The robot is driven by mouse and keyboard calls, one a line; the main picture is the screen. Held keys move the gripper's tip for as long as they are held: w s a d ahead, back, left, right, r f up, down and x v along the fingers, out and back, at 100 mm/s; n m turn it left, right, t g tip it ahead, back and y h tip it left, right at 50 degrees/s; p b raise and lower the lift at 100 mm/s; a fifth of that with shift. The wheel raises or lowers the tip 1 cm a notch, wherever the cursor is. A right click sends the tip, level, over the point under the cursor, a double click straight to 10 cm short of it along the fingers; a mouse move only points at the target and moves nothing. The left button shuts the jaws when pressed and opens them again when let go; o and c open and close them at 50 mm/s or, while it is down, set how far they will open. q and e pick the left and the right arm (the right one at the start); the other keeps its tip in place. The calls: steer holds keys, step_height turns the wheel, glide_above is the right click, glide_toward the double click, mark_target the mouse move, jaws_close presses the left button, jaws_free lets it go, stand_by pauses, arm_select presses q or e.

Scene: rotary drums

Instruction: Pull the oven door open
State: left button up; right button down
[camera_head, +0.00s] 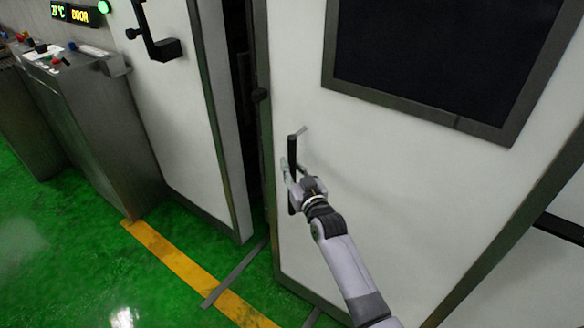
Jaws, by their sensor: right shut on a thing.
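The oven door (360,160) is a large white panel with a grey frame and a dark window (440,60). A dark gap runs along its left edge, so it stands a little ajar. Its black vertical handle (292,152) is near that edge. My right gripper (293,178) is shut around the lower part of the handle, and its fingers partly hide it. My right arm comes up from the bottom of the view. My left gripper is not in view.
Left of the gap is another white panel (165,100) with a black latch handle (158,42). A grey control cabinet (95,130) with buttons stands at the left, below a lit display (75,13). The green floor (60,240) with a yellow stripe (180,265) is clear at lower left.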

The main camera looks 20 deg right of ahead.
steer(key=s+d+p, duration=0.4)
steer(key=s+d, duration=0.6)
steer(key=s, duration=0.3)
steer(key=s+d+p, duration=0.4)
steer(key=s+d, duration=0.7)
steer(key=s, duration=0.3)
steer(key=shift+f, duration=0.1)
steer(key=c, duration=1.8)
jaws_free()
steer(key=o, duration=0.4)
steer(key=shift+s+d, duration=0.2)
steer(key=shift+c, duration=0.2)
steer(key=shift+w, duration=0.1)
steer(key=shift+a, duration=0.1)
